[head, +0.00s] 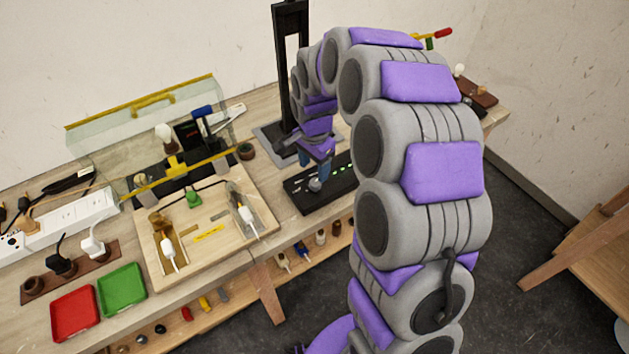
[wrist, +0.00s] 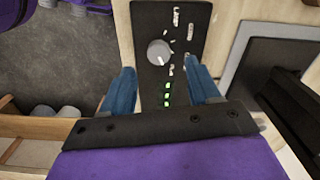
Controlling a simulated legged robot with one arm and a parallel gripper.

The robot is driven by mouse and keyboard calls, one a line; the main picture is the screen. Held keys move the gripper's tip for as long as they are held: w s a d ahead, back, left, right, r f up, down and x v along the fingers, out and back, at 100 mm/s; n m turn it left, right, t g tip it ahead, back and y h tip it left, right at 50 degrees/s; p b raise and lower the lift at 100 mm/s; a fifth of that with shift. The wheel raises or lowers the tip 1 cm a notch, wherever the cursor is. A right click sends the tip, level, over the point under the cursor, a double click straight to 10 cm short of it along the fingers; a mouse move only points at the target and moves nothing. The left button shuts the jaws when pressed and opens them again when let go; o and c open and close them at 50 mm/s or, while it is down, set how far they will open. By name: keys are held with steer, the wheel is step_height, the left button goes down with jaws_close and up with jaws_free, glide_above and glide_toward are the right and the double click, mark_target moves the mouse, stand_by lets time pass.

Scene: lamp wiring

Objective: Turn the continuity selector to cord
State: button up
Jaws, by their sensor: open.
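The continuity selector is a round grey knob (wrist: 159,52) with a pale pointer mark on a black panel (wrist: 150,15). In the wrist view the mark points to the lower right; the pale labels around it are too small to read. In the head view the knob (head: 314,185) sits near the left end of the panel (head: 298,197). My gripper (wrist: 161,67) has its two blue fingers spread, one to each side of the knob, with nothing held. In the head view my gripper (head: 315,168) is right above the knob; I cannot tell whether it touches.
Green lights (wrist: 167,96) glow on the panel. A wooden board (head: 205,250) with lamp parts lies left of the panel. A black upright stand (head: 291,70) rises behind. Red (head: 76,313) and green (head: 122,289) trays sit at the front left.

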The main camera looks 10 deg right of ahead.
mark_target(314, 182)
step_height(314, 182, down, 4)
steer(key=shift+s+a+f+b, duration=0.15)
steer(key=shift+f+b, duration=0.1)
steer(key=shift+b, duration=0.15)
steer(key=shift+d+f, duration=0.4)
steer(key=shift+f, duration=0.3)
steer(key=shift+a, duration=0.1)
steer(key=shift+a, duration=0.2)
steer(key=shift+c, duration=1.4)
steer(key=shift+d, duration=0.1)
steer(key=c, duration=0.8)
